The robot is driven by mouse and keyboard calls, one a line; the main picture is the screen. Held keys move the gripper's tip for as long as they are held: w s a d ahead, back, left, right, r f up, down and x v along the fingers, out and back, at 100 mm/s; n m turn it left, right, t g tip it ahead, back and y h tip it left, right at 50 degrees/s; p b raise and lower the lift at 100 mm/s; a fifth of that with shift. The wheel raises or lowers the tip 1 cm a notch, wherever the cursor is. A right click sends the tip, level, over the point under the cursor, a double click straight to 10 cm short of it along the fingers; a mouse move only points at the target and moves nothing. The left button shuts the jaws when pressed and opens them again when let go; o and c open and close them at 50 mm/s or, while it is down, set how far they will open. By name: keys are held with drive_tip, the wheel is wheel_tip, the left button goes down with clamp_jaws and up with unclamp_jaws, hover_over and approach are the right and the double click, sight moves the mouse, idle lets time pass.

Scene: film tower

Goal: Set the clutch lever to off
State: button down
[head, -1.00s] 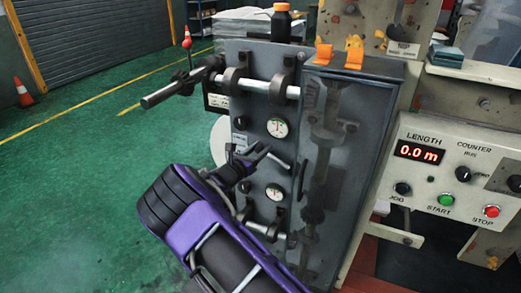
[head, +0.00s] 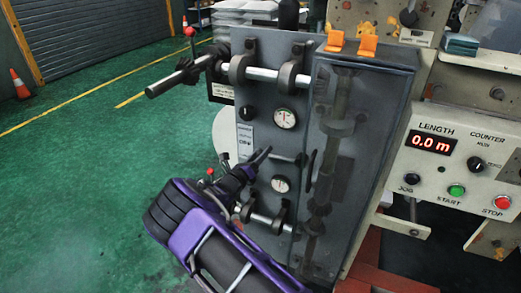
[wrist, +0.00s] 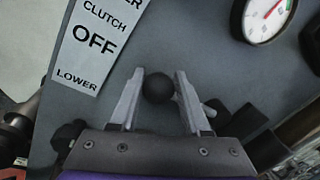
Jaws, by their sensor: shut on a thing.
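The clutch lever shows as a black ball knob (wrist: 158,88) in the wrist view, between my two grey fingers. My gripper (wrist: 157,90) is shut on this knob, near the fingertips. The label plate (wrist: 95,42) reads CLUTCH, OFF and LOWER, with its top line cut off; it lies left of the knob. In the head view my gripper (head: 262,156) is in front of the grey machine panel (head: 262,95), below the upper dial. The knob cannot be made out there, and the lever's shaft and exact position are hidden.
A white dial (head: 285,118) sits above my gripper and a second dial (head: 280,184) sits to its lower right. A shaft with rollers (head: 260,75) sticks out above. The control box (head: 450,165) reads 0.0 m at right. Green floor is open at left.

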drive_tip(key=shift+s+d+f+n, duration=0.15)
drive_tip(key=shift+f+n, duration=0.15)
drive_tip(key=shift+f, duration=0.35)
drive_tip(key=c, duration=0.7)
unclamp_jaws()
drive_tip(key=shift+c, duration=0.2)
drive_tip(key=o, duration=0.3)
drive_tip(key=shift+r, duration=0.25)
drive_tip(key=shift+o, duration=0.2)
drive_tip(key=p+v, duration=0.1)
drive_tip(key=v, duration=1.6)
drive_tip(key=shift+a, duration=0.25)
